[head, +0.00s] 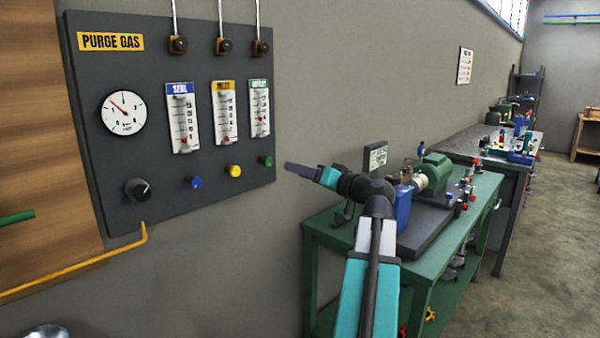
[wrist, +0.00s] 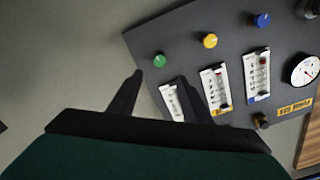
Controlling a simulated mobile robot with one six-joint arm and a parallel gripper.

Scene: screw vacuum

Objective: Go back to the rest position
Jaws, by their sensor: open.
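My gripper (head: 288,167) is open and empty, in front of the right edge of the dark purge gas panel (head: 150,165). The panel's green knob (head: 266,161) is just left of my fingertips, with a small gap in the head view. In the wrist view the two dark fingers (wrist: 160,77) are spread apart. The green knob (wrist: 159,61) shows just beyond the space between their tips, and one finger partly hides the nearest flow meter (wrist: 171,101). A yellow knob (head: 234,171) and a blue knob (head: 195,182) sit further left on the panel.
A green workbench (head: 430,245) with a green motor pump (head: 433,172) stands right of the panel, behind and beside my arm. A grey bench (head: 490,147) is farther back. A yellow pipe (head: 85,260) runs below the panel. Open floor (head: 540,270) lies at the right.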

